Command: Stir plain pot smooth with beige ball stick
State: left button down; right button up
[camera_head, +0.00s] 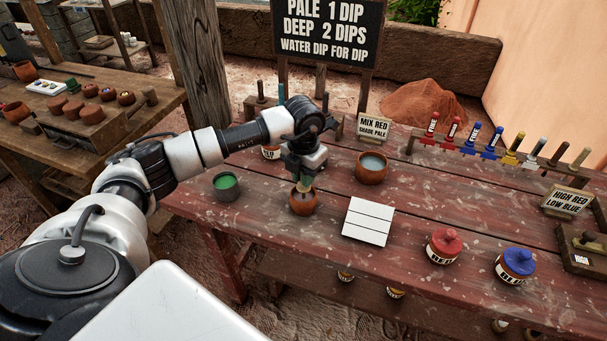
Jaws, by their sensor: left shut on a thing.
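My left gripper (303,178) points down over a small brown clay pot (304,205) on the red table. It is shut on a thin stick (303,187) whose lower end goes into the pot's mouth. The stick's ball is hidden, and so is most of the pot's inside. The pot stands upright and bears no visible label. My right gripper is not in view.
A dark cup of green liquid (227,186) stands left of the pot, and a wider clay bowl of pale liquid (372,168) behind right. A white tile (368,222) lies close right. Red-lidded (443,246) and blue-lidded (515,265) jars stand nearer. A tool rack (490,152) lines the back.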

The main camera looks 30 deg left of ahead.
pick_arm(q)
jog(key=shift+r+p, duration=2.35)
jog(key=shift+r, duration=1.2)
